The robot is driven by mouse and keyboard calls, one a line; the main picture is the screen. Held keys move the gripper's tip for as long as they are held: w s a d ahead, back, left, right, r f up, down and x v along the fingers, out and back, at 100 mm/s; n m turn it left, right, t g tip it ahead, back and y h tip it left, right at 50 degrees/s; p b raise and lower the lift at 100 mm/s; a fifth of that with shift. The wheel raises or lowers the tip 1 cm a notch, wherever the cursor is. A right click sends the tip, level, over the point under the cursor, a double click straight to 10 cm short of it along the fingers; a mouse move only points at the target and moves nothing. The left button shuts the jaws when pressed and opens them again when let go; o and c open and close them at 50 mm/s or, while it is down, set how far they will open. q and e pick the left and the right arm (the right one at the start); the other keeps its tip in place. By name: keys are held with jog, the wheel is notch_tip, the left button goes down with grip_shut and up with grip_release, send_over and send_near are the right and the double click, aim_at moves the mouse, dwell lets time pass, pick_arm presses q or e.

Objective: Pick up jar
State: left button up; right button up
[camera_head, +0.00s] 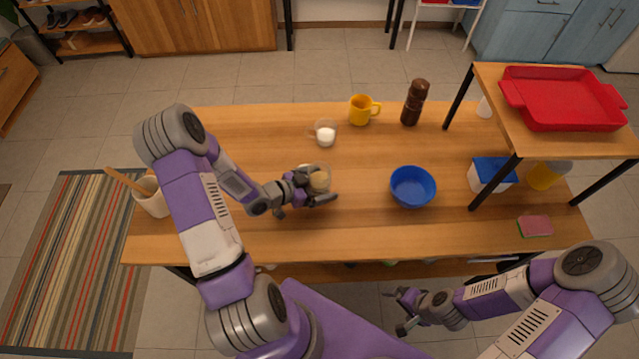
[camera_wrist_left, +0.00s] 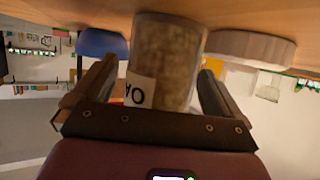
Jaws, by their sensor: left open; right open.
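The jar (camera_head: 319,180) stands on the wooden table in the head view, partly hidden by my left gripper (camera_head: 320,186). In the left wrist view the jar (camera_wrist_left: 163,62) is clear, with grainy tan contents and a white label showing dark letters. My left gripper (camera_wrist_left: 150,88) is open, with one finger on each side of the jar. I cannot tell whether the fingers touch it. My right gripper (camera_head: 404,313) is open and empty, in front of the table's near edge.
A blue bowl (camera_head: 413,187) stands right of the jar. Behind are a small cup of white contents (camera_head: 325,132), a yellow mug (camera_head: 361,109) and a brown grinder (camera_head: 415,102). A raised shelf with a red tray (camera_head: 565,98) stands at right. A utensil pot (camera_head: 150,197) is at left.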

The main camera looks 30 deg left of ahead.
pick_arm(q)
jog(key=c, duration=1.2)
jog(key=shift+r, duration=0.1)
